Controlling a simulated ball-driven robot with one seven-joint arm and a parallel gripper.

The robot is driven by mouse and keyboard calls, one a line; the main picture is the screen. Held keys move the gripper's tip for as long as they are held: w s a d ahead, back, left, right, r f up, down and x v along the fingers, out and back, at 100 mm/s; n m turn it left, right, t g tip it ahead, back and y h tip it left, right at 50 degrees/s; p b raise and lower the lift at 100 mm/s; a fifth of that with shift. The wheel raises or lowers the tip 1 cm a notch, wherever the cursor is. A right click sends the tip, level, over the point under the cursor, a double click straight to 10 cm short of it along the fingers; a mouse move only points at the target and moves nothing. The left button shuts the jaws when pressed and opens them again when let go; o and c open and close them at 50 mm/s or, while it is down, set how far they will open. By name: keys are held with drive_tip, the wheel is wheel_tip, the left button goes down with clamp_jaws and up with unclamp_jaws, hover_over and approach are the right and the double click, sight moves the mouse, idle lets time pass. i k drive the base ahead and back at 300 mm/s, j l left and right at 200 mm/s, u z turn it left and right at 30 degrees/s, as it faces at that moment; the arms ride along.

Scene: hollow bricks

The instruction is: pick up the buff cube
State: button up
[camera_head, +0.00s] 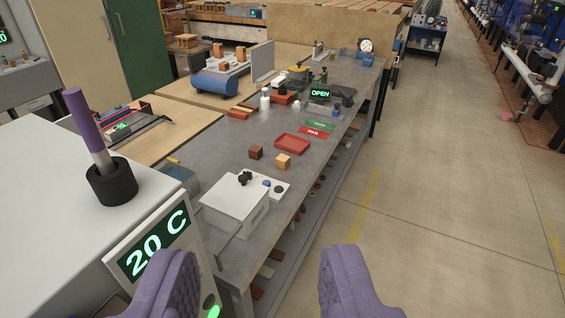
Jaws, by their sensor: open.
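The buff cube (283,161) is a small light orange-tan block on the grey workbench (232,150), near its right edge. A dark brown cube (255,152) sits just left of it, apart from it. My gripper (262,285) shows at the bottom of the view as two purple padded fingers set wide apart. It is open with nothing between the fingers. It is well short of the buff cube, on the near side. The top and near faces of the buff cube are in plain view.
A white box with a black knob (236,205) stands on the bench in front of the cubes. A red tray (292,143) lies just behind. A white machine reading "20 C" (145,250) stands at the near left. The floor (430,170) at right is clear.

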sight(282, 161)
drive_tip(key=i+l+u, duration=0.1)
drive_tip(key=i+l, duration=0.35)
drive_tip(key=i, duration=0.35)
drive_tip(key=i+l, duration=0.5)
drive_tip(key=i, duration=0.25)
drive_tip(key=i+l+u, duration=0.15)
drive_tip(key=i+l, duration=0.4)
drive_tip(key=i, duration=0.25)
drive_tip(key=i+l+u, duration=0.1)
drive_tip(key=i+l, duration=0.5)
drive_tip(key=i, duration=0.15)
